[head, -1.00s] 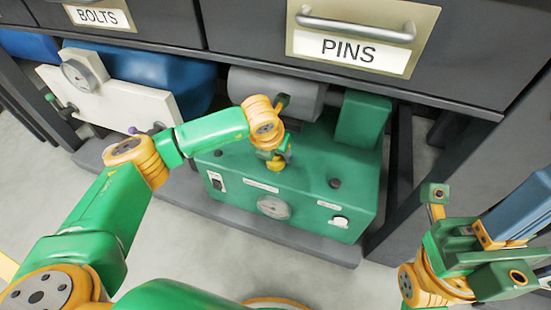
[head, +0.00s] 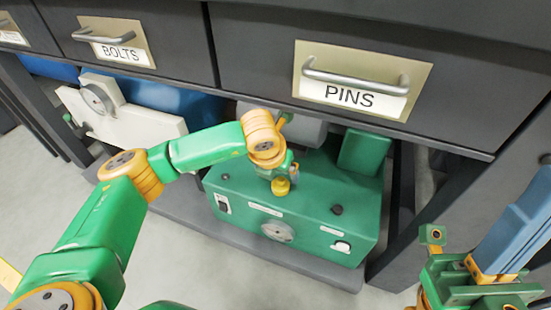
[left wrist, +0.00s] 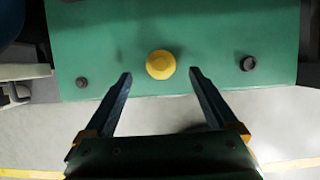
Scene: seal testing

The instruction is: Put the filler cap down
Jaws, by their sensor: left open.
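The yellow filler cap (head: 281,187) sits on the top of the green machine (head: 320,210), near its left part. It also shows in the left wrist view (left wrist: 160,64), just beyond and between the fingertips. My left gripper (left wrist: 161,74) is open, with a gap on either side of the cap. In the head view my left gripper (head: 282,172) is over the cap, and its wrist hides much of the fingers. My right gripper (head: 515,215) is at the lower right, away from the machine; its opening cannot be made out.
A drawer unit marked PINS (head: 352,85) and BOLTS (head: 112,45) overhangs the machine. A dark post (head: 400,210) stands right of it. A white panel with a gauge (head: 125,110) and a blue tank are to the left. Two dark knobs (left wrist: 248,63) (left wrist: 82,83) flank the cap.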

